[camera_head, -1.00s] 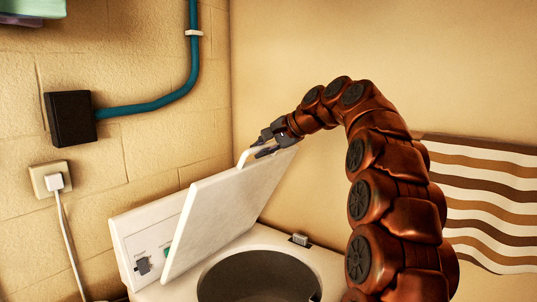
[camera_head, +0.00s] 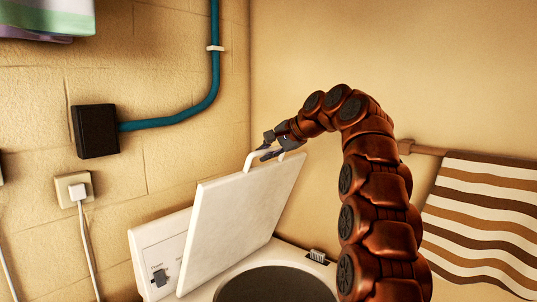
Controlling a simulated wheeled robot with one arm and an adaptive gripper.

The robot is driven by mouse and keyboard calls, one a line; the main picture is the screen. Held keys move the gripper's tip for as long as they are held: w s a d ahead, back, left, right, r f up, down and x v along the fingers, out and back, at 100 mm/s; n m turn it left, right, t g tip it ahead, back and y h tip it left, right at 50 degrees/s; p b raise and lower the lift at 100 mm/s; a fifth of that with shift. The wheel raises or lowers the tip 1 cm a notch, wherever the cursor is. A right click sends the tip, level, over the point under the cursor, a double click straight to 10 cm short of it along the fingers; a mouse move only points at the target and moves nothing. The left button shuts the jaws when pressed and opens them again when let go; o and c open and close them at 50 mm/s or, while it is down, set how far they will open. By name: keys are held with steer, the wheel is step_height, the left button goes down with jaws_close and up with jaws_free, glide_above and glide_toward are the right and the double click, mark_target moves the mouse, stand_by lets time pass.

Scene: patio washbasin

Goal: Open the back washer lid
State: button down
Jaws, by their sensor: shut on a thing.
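The washer (camera_head: 215,292) stands at the bottom of the view with its round dark drum opening (camera_head: 278,287) uncovered. Its white lid (camera_head: 238,220) stands raised and tilted, near upright, in front of the control panel (camera_head: 158,262). My gripper (camera_head: 268,148) is at the lid's upper edge, shut on the pale lid handle (camera_head: 255,158). The fingertips partly hide the handle. A small latch or hinge part (camera_head: 317,256) shows at the right of the opening.
A black box (camera_head: 96,131) with a blue pipe (camera_head: 180,117) and a white plug (camera_head: 77,191) are on the left brick wall. A striped towel (camera_head: 485,220) hangs at the right. The wall behind the arm is bare.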

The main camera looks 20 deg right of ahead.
steer(key=shift+r, duration=0.1)
stand_by(0.3)
steer(key=c, duration=1.1)
jaws_free()
steer(key=shift+c, duration=0.2)
steer(key=shift+d, duration=0.1)
steer(key=v, duration=0.7)
steer(key=shift+s, duration=0.15)
steer(key=shift+r, duration=0.1)
